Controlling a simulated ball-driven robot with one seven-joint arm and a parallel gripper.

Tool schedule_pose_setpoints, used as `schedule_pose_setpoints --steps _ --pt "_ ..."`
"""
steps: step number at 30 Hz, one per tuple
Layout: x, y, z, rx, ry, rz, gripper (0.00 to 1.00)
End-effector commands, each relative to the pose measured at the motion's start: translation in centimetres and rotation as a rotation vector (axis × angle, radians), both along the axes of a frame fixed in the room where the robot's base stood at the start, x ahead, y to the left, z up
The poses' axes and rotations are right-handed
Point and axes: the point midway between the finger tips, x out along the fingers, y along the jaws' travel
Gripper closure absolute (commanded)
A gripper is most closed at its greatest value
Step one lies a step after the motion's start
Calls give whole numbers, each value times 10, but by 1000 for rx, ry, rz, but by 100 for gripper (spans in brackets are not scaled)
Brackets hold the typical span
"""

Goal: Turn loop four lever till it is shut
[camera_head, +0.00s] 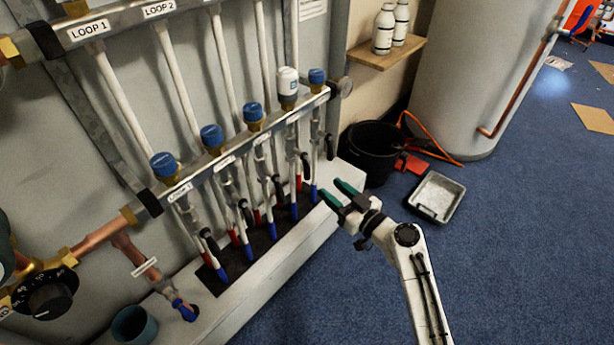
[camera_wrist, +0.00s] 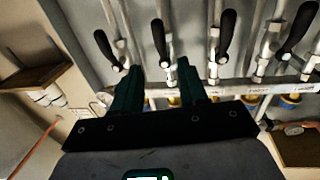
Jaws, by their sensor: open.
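The loop four lever (camera_head: 305,166) is a black handle low on the fourth pipe from the left, below the white-capped valve (camera_head: 288,84). In the wrist view, which is turned upside down, I take it to be the second black handle (camera_wrist: 160,42) from the left. It runs roughly along its pipe, slightly slanted. My gripper (camera_head: 338,192) has dark green fingers, open and empty, in front of the right end of the manifold. In the wrist view the gripper (camera_wrist: 158,68) has its fingertips either side of that handle's line, with the handle beyond them. I see no contact.
Neighbouring levers stand close: the loop five lever (camera_head: 329,147) and the loop three lever (camera_head: 279,188). A white ledge (camera_head: 270,268) runs below the pipes. A black bucket (camera_head: 370,152) and a grey tray (camera_head: 435,197) are on the blue floor, which is open further right.

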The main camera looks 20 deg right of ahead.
Motion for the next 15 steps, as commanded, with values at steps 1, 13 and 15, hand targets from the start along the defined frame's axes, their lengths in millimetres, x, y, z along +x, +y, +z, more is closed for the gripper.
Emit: schedule_pose_setpoints --steps 1,13,15 --pt "4 2 1 0 -2 1 57" --pt "66 27 0 0 -1 4 57" --pt "75 31 1 0 0 3 57"
